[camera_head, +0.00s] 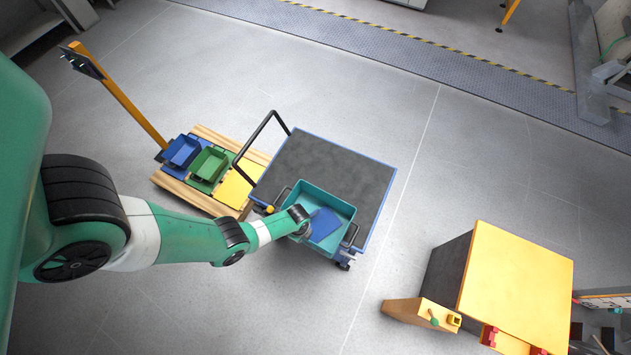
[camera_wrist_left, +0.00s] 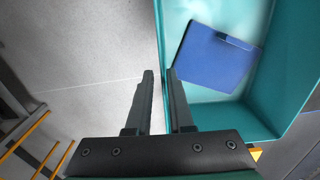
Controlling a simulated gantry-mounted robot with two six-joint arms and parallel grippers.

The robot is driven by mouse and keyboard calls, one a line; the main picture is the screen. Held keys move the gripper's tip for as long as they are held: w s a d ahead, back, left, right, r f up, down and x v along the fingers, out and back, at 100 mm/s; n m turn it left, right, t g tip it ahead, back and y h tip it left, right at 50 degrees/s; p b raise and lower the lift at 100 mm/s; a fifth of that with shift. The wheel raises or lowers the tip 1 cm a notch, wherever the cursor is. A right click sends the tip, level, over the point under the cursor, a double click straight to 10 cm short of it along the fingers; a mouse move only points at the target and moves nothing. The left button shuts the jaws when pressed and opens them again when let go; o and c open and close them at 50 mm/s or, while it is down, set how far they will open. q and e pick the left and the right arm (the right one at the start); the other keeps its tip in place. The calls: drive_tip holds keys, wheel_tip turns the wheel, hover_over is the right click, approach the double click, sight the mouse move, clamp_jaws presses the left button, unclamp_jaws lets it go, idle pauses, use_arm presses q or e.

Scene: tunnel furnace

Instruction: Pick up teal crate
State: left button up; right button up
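The teal crate (camera_head: 338,207) sits on the near part of a cart with a dark top, with dark handles at its ends. A flat blue piece (camera_head: 324,223) lies inside it. My left gripper (camera_head: 301,226) is at the crate's near left rim, partly hidden by my arm. In the left wrist view its fingers (camera_wrist_left: 160,78) are apart, with the teal crate's rim (camera_wrist_left: 160,30) lined up between the tips. Contact with the wall cannot be made out. The blue piece (camera_wrist_left: 216,56) shows right of the fingers. My right gripper is in neither view.
The cart (camera_head: 335,165) has a black push handle. Left of it a wooden pallet (camera_head: 185,190) holds a blue bin (camera_head: 182,151), a green bin (camera_head: 208,165) and a yellow piece (camera_head: 240,187). A yellow-topped cabinet (camera_head: 515,275) stands at right.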

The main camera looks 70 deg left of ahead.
use_arm(q)
drive_tip(key=f+b, duration=0.6)
drive_tip(key=f, duration=0.2)
drive_tip(key=shift+w+f, duration=0.15)
drive_tip(key=shift+w, duration=0.05)
clamp_jaws()
drive_tip(key=shift+a, duration=0.1)
idle(1.1)
